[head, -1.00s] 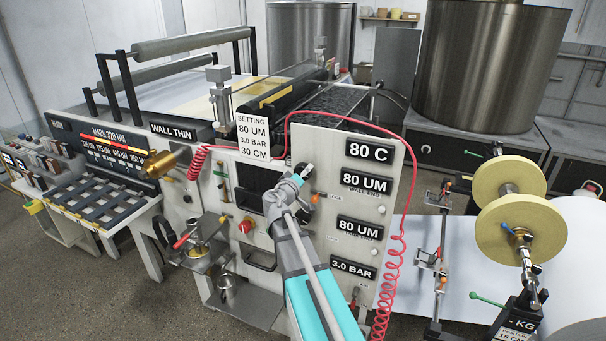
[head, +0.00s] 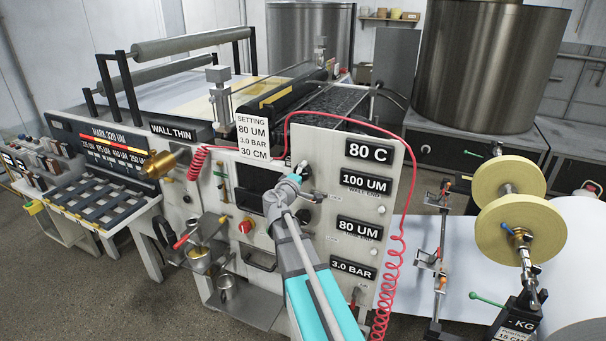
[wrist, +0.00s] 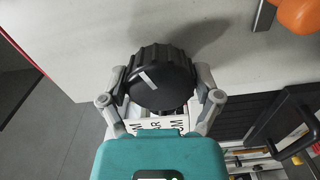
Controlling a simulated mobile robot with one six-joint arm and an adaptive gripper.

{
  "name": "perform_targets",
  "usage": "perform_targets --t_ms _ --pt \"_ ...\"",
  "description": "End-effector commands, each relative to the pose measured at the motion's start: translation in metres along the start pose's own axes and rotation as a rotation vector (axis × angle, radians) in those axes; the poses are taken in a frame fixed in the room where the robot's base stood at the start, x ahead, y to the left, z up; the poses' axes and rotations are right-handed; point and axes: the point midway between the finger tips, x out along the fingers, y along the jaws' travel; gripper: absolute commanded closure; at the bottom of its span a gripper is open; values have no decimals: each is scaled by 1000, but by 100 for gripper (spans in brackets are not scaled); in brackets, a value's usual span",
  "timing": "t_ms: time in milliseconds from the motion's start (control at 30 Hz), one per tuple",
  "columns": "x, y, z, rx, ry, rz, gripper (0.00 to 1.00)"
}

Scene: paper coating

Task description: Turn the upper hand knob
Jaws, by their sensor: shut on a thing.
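The upper hand knob, a black ridged round knob with a white mark (wrist: 158,78), fills the middle of the wrist view. My gripper (wrist: 160,74) is shut on it, with one finger on each side. In the head view, my gripper (head: 300,170) is at the pale machine panel and hides most of this knob. The upper wall display (head: 366,185) beside it reads 100 UM. The lower display (head: 359,229) reads 80 UM.
The temperature display (head: 369,151) reads 80 C and the pressure display (head: 353,268) 3.0 BAR. A setting sign (head: 252,138) lists 80 UM. A red coiled hose (head: 382,300) hangs along the panel's right edge. A red knob (head: 245,226) is left of my arm.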

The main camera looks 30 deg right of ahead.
Motion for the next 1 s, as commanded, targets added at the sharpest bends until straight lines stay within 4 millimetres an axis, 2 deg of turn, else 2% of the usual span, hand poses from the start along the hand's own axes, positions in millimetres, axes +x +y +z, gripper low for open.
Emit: perform_targets --t_ms 333,367,433,467,1000 --pt "0 0 -1 -4 2 0 66" --pt "0 0 -1 -4 2 0 17" --pt "0 0 -1 -4 2 0 4" --pt "0 0 -1 -4 2 0 0" --pt "-4 0 0 -3 1 0 0"
